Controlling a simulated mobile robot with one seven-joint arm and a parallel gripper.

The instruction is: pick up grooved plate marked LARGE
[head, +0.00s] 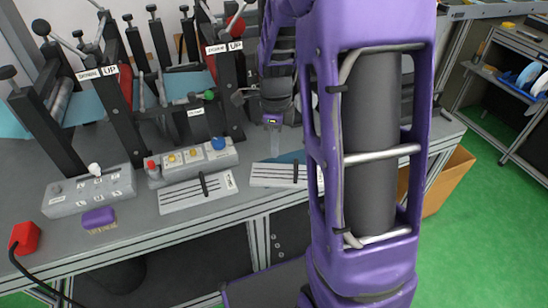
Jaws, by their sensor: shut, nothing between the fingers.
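Two pale grooved plates lie flat near the front edge of the grey bench. The left plate (197,194) has dark grooves, an upright black handle and a small label at its right end, too small to read. The right plate (274,175) also has grooves and a dark handle; its right end is hidden behind my arm. I cannot tell which one is marked LARGE. My gripper (271,150) hangs above and behind the right plate, small and partly unclear, shut and empty. It appears apart from both plates.
Black-framed rollers (130,95) rise behind. A purple block (99,219) and a red box (24,238) sit at the front left. A cardboard box (446,180) stands right of the bench.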

